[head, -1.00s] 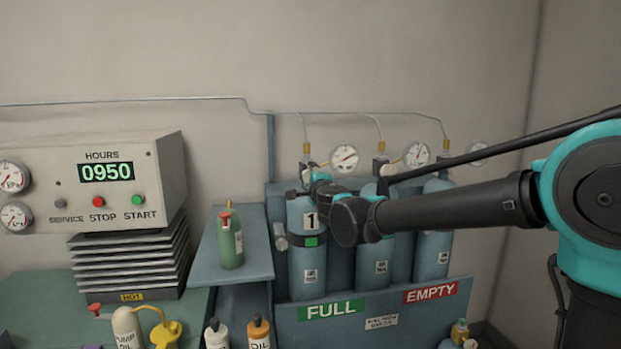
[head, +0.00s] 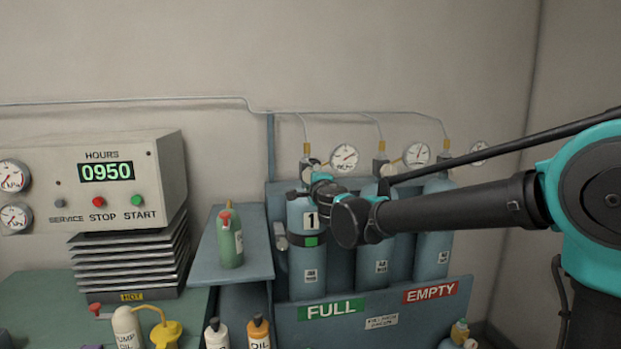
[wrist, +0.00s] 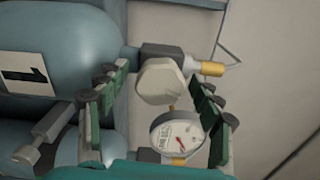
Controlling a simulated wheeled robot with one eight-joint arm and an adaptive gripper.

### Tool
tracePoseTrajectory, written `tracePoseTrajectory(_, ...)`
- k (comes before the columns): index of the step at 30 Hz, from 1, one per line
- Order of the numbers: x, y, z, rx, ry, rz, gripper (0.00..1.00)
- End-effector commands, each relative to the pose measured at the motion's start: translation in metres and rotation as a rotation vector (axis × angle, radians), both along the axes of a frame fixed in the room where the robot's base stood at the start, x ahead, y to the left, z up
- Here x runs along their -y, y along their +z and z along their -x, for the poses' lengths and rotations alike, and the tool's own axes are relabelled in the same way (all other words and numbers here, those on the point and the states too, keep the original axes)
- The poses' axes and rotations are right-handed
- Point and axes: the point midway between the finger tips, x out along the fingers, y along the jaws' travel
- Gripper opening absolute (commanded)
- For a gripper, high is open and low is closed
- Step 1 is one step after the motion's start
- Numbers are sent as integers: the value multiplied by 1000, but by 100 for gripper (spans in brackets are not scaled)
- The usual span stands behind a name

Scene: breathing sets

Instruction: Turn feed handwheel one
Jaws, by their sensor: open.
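Feed handwheel one is the pale, lobed knob (wrist: 161,82) on the valve of the cylinder marked 1 (head: 307,262). In the wrist view it shows between the two fingers of my gripper (wrist: 158,105), which are open with a gap on each side of the knob. The fingers have green pads. I cannot tell how deep the knob sits between the fingers.
A pressure gauge (head: 344,157) stands close by and shows near the right finger in the wrist view (wrist: 178,132). More cylinders (head: 432,252) stand to the right. A green bottle (head: 230,240) is on the shelf at left. A pipe runs along the wall.

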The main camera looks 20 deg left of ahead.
Motion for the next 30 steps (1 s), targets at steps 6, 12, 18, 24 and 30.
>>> tracePoseTrajectory(6,17,0,29,0,2,0,66)
tracePoseTrajectory(12,37,-1,61,1,2,-1,66)
tracePoseTrajectory(18,52,-1,86,1,1,-2,66)
tracePoseTrajectory(24,59,-2,98,1,2,-2,66)
tracePoseTrajectory(30,60,-2,99,1,1,-2,66)
